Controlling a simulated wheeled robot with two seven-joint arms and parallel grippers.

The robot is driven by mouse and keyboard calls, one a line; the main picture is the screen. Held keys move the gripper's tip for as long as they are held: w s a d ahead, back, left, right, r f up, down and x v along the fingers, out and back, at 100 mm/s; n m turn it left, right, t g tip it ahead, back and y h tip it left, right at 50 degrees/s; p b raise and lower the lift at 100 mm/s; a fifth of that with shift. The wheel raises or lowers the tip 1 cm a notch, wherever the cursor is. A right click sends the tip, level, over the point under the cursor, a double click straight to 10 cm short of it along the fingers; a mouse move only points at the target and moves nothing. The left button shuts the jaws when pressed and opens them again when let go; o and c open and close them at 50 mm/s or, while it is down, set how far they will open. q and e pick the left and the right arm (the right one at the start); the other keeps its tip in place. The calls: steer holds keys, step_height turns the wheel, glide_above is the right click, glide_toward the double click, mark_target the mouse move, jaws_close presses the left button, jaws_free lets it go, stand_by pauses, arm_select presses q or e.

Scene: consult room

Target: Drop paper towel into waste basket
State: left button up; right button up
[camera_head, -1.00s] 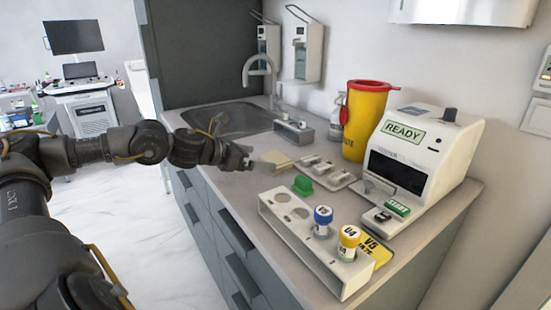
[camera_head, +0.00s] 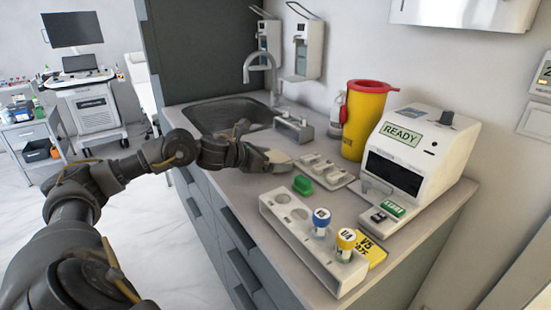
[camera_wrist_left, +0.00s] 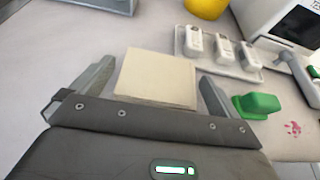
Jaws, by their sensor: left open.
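The paper towel is a flat, beige, folded square (camera_wrist_left: 158,78) lying on the counter (camera_wrist_left: 80,48). In the head view it shows only in part, as a pale patch (camera_head: 276,156) just beyond my left gripper (camera_head: 274,166). My left gripper is open, low over the counter. In the left wrist view its two fingers (camera_wrist_left: 157,82) stand on either side of the towel, with a gap to each side. The towel's near edge meets the gripper body in that view. No waste basket is in view. My right gripper is not in view.
Close right of the gripper are a green piece (camera_head: 302,185) and a white tray of small items (camera_head: 327,172). A sample rack with capped tubes (camera_head: 300,240), an analyser (camera_head: 420,160), a yellow red-lidded container (camera_head: 366,122) and a sink (camera_head: 225,113) surround it. Floor at left is open.

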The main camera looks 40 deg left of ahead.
mark_target(273, 158)
arm_select(q)
steer(key=shift+w, duration=0.1)
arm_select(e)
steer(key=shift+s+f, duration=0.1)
arm_select(q)
steer(key=c, duration=1)
steer(key=shift+r, duration=0.4)
step_height(273, 158, up, 2)
steer(key=shift+r+p, duration=0.25)
steer(key=shift+p, duration=0.05)
steer(key=s+a+r+b, duration=0.7)
steer(key=s+a+r, duration=0.1)
steer(key=s, duration=0.3)
steer(key=shift+s+r, duration=0.25)
steer(key=shift+r, duration=0.6)
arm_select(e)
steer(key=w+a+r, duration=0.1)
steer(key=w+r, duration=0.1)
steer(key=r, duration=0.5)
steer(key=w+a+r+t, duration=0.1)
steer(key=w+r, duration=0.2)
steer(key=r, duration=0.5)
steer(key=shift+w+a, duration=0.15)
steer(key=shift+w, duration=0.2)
